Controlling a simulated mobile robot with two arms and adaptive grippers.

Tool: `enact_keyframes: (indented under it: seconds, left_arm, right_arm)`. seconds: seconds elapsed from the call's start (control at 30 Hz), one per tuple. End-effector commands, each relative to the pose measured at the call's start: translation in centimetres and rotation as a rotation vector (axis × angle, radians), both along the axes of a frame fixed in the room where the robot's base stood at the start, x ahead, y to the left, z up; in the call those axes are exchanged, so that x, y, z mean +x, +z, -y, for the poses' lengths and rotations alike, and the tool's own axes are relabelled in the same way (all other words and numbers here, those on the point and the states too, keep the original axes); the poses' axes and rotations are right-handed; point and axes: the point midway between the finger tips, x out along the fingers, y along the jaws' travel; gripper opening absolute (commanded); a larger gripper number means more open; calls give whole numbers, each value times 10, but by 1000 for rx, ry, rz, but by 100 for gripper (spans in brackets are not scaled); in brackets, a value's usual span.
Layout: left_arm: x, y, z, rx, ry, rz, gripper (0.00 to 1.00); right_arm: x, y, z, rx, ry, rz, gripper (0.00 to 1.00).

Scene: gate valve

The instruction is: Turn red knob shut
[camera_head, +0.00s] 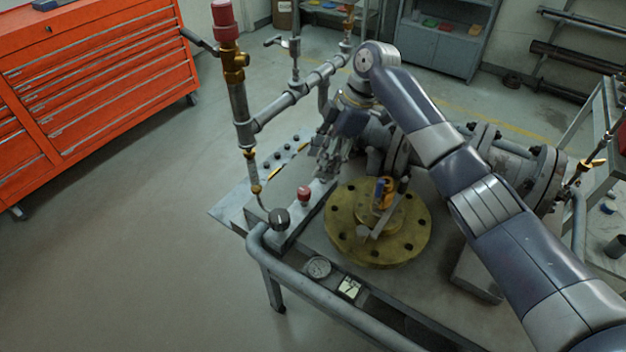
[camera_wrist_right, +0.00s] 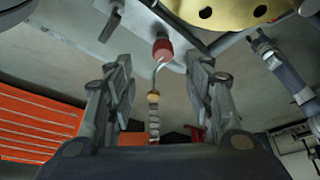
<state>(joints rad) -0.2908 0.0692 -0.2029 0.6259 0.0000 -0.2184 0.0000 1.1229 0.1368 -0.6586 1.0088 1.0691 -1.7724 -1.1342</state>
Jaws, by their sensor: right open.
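A small red knob (camera_head: 304,194) sits on the grey panel at the left of the bench. It also shows in the right wrist view (camera_wrist_right: 162,47), at the top centre, beyond the fingertips and lined up between them. My right gripper (camera_head: 326,168) is open and empty, just above and behind the knob in the head view, apart from it. Its two fingers show spread in the wrist view (camera_wrist_right: 162,72). My left gripper is in neither view.
A brass flange (camera_head: 345,246) lies right of the knob. A black knob (camera_head: 279,218) is on the panel's front left. A vertical pipe with a red top (camera_head: 224,20) stands at left. An orange tool cabinet (camera_head: 95,75) is behind. The floor at left is clear.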

Motion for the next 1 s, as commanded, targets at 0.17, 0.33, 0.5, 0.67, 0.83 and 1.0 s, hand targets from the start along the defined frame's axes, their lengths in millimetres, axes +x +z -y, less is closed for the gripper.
enact_keyframes:
  seconds: [0.17,0.33,0.5,0.67,0.83,1.0]
  left_arm:
    - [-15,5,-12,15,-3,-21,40]
    - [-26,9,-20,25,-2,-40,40]
    - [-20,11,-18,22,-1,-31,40]
    - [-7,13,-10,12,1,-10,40]
    - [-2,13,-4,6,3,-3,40]
    - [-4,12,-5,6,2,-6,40]
  right_arm:
    - [-4,-30,-13,0,2,-6,48]
    - [-6,-59,-25,-2,1,-5,48]
    - [-7,-79,-34,0,1,-4,48]
    - [-7,-88,-37,0,1,-2,48]
    - [-7,-89,-37,0,0,-1,48]
    - [-7,-89,-37,0,1,-2,30]
